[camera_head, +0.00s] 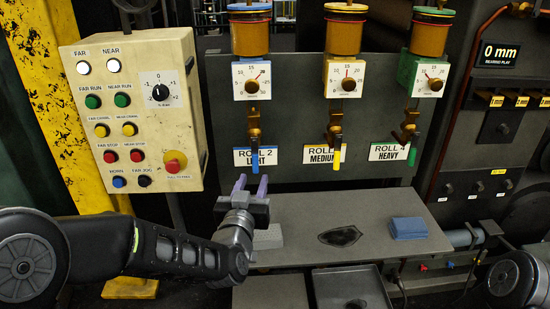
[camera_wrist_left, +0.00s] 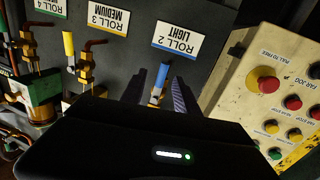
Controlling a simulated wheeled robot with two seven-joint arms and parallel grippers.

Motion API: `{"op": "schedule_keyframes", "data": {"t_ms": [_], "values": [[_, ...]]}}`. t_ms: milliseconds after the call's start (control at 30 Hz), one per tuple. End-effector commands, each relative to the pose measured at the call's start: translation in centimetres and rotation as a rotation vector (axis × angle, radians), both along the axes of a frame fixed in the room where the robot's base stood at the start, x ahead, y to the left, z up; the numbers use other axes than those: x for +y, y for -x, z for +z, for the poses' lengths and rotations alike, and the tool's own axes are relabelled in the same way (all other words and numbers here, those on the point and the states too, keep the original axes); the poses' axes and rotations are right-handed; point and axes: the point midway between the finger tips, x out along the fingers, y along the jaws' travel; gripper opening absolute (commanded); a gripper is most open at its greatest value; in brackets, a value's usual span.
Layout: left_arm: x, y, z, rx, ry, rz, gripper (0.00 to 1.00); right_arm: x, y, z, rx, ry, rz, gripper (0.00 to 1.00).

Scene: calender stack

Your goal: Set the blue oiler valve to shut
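The blue oiler valve handle (camera_head: 255,162) hangs straight down below its brass valve (camera_head: 253,127) under the left oiler, beside the "ROLL 2 LIGHT" label. My left gripper (camera_head: 252,184) is open just below and in front of it, fingers pointing up toward the panel. In the left wrist view, which is upside down, the blue handle (camera_wrist_left: 162,76) shows in the gap between the two fingers (camera_wrist_left: 160,88). I cannot tell whether either finger touches it. My right gripper is out of view; only part of that arm shows at lower right.
The yellow valve handle (camera_head: 337,158) and green valve handle (camera_head: 412,153) hang to the right. A cream control box (camera_head: 140,110) with buttons is at left. Below, a grey shelf (camera_head: 300,215) carries a blue block (camera_head: 408,228), a grey block (camera_head: 268,238) and a dark patch (camera_head: 340,236).

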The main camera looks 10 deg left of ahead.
Motion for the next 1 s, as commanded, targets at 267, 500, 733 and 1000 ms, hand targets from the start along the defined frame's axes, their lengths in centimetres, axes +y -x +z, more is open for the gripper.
{"op": "schedule_keyframes", "data": {"t_ms": [267, 500, 733, 1000], "values": [[0.3, 0.0, 0.5, -0.020, -0.037, 0.012, 0.37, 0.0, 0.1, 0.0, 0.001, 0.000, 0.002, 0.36], [0.3, -0.3, 0.4, -0.018, -0.036, 0.011, 0.37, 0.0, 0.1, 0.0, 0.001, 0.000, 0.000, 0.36], [0.4, -2.7, 0.2, -0.017, -0.037, 0.011, 0.37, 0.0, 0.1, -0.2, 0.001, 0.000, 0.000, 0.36], [0.6, -6.7, 0.2, -0.017, -0.036, 0.010, 0.37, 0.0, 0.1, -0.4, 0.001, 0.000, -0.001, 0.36]]}}
